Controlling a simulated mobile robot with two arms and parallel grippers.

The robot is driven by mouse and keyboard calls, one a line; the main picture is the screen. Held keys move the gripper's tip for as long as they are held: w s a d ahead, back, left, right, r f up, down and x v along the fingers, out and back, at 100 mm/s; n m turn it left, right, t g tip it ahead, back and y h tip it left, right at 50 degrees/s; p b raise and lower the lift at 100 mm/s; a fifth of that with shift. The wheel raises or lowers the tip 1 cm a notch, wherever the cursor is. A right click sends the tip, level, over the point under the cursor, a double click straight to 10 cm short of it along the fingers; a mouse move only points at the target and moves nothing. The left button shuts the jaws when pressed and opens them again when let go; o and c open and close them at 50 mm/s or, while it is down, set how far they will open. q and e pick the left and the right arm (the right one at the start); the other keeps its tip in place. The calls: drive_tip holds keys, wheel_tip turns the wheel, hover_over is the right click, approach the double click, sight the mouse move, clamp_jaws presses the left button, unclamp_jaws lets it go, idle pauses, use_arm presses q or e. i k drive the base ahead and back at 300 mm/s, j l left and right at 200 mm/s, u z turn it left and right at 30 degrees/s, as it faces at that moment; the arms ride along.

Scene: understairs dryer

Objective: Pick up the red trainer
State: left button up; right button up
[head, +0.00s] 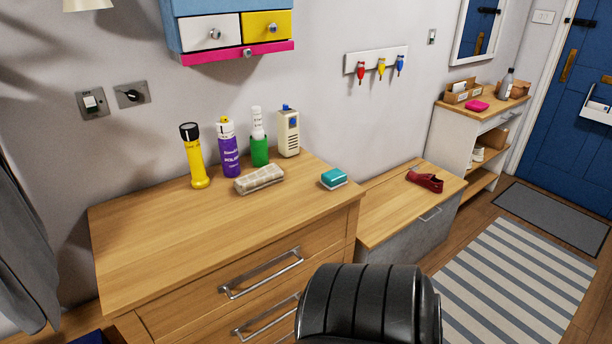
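The red trainer (425,182) is a small dark red shoe. It lies on the wooden top of a low grey bench chest (383,215), to the right of the chest of drawers. Nothing covers it. Neither of my grippers shows in the head view. A black ribbed rounded part, likely mine, fills the bottom centre, well short of the trainer.
The wooden chest of drawers (130,232) carries a yellow torch (195,160), purple can (228,152), green bottle (259,150), beige box (288,135), rolled cloth (259,179) and teal sponge (334,178). A striped rug (515,285) lies on the floor right of the bench.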

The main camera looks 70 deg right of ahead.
sight(428, 181)
drive_tip(key=z, duration=3.15)
drive_tip(key=i+l+z, duration=0.35)
drive_tip(key=i, duration=0.4)
drive_tip(key=i+z, duration=0.4)
drive_tip(key=i, duration=0.3)
drive_tip(key=i+u, duration=0.15)
drive_tip(key=i, duration=0.25)
drive_tip(key=i+l+u, duration=0.15)
drive_tip(key=i, duration=0.3)
drive_tip(key=i+l+u, duration=0.15)
drive_tip(key=i, duration=0.25)
drive_tip(key=i+l+u, duration=0.15)
drive_tip(key=i, duration=0.25)
